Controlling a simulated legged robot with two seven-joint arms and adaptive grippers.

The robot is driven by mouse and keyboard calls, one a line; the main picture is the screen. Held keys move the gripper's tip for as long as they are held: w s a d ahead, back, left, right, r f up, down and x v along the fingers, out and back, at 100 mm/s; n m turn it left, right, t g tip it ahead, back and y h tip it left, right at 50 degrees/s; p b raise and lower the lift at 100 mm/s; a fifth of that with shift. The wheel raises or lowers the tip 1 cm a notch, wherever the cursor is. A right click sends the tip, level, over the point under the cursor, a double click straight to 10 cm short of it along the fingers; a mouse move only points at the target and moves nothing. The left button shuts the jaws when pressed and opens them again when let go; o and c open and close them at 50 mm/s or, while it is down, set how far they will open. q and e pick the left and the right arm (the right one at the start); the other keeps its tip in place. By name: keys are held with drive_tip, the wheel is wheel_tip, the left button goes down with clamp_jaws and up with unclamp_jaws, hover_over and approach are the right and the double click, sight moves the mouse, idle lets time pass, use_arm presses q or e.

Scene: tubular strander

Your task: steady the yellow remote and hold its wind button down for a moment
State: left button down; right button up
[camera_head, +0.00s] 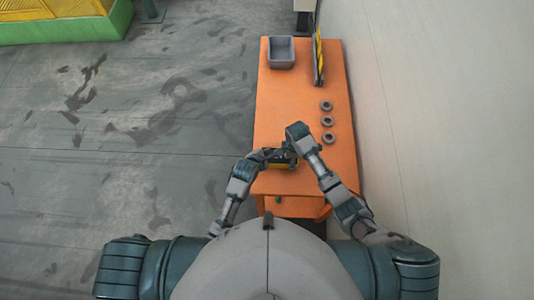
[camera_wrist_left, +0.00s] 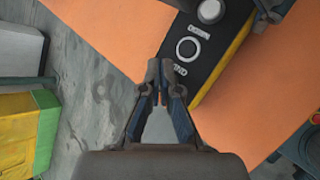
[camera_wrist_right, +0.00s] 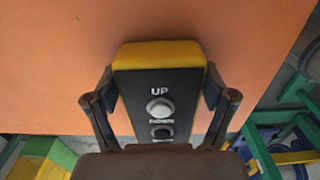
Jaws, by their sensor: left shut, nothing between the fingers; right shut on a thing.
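The yellow remote (camera_head: 280,165) lies at the near part of the orange table, mostly hidden under my arms in the head view. My right gripper (camera_wrist_right: 161,95) is shut on the remote, one finger on each side of its black face (camera_wrist_right: 138,100). That face shows "UP", a pale round button (camera_wrist_right: 160,107) and a dark one (camera_wrist_right: 162,131). My left gripper (camera_wrist_left: 160,72) is shut and empty, its tips at the remote's edge in the left wrist view. A ringed button (camera_wrist_left: 187,49) is just beyond the tips, between two labels, the nearer apparently "WIND". I cannot tell whether the tips touch the remote.
The orange table (camera_head: 280,100) carries several grey rings (camera_head: 327,122), a grey bin (camera_head: 281,52) and an upright yellow-black piece (camera_head: 318,60) farther back. A pale wall (camera_head: 430,100) stands close on the right. The floor on the left is open.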

use_arm(q)
drive_tip(key=shift+f, duration=0.4)
idle(1.3)
drive_tip(key=shift+r, duration=0.1)
idle(1.4)
drive_tip(key=shift+r, duration=0.75)
drive_tip(key=shift+r, duration=0.1)
drive_tip(key=shift+r, duration=2.4)
use_arm(e)
drive_tip(key=o, duration=1.3)
drive_tip(key=shift+r, duration=0.1)
